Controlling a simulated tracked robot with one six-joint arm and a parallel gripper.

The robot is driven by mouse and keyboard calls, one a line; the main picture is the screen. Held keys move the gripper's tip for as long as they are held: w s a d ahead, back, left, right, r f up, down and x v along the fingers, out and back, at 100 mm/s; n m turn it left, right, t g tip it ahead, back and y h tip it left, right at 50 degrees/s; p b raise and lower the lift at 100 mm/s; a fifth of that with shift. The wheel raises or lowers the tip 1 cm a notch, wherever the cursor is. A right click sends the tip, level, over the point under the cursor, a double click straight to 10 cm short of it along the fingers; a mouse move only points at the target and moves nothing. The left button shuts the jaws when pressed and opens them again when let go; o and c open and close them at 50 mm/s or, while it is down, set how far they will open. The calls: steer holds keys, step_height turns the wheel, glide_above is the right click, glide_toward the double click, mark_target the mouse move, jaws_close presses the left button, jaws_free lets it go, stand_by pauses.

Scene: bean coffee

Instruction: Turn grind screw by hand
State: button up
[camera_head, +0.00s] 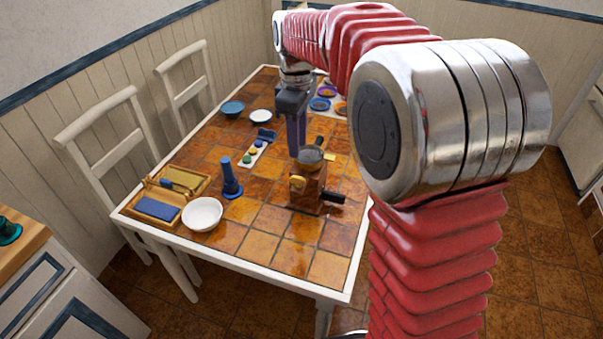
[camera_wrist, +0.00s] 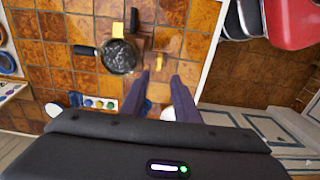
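The coffee grinder (camera_head: 307,190) stands upright on the tiled table, with a wooden body, a round dark metal top (camera_wrist: 118,57), black handles and yellow metal parts. A yellow knob (camera_head: 297,182) sits on its front side, and a yellow piece (camera_head: 330,156) sticks out near its top. I cannot tell surely which part is the grind screw. My gripper (camera_head: 297,153) points down just above and behind the grinder top. In the wrist view its two fingers (camera_wrist: 160,77) are apart with nothing between them, close to a yellow part (camera_wrist: 159,62) of the grinder.
A white bowl (camera_head: 202,214), a blue tamper-like object (camera_head: 231,180) and a wooden tray (camera_head: 156,209) with blue and yellow items stand left of the grinder. A strip with coloured knobs (camera_head: 252,153) and small bowls (camera_head: 232,108) lie farther back. Tiles in front are bare.

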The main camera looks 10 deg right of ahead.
mark_target(298, 178)
step_height(298, 178, down, 11)
steer(key=shift+f, duration=0.2)
stand_by(0.3)
steer(key=shift+c, duration=0.3)
jaws_close()
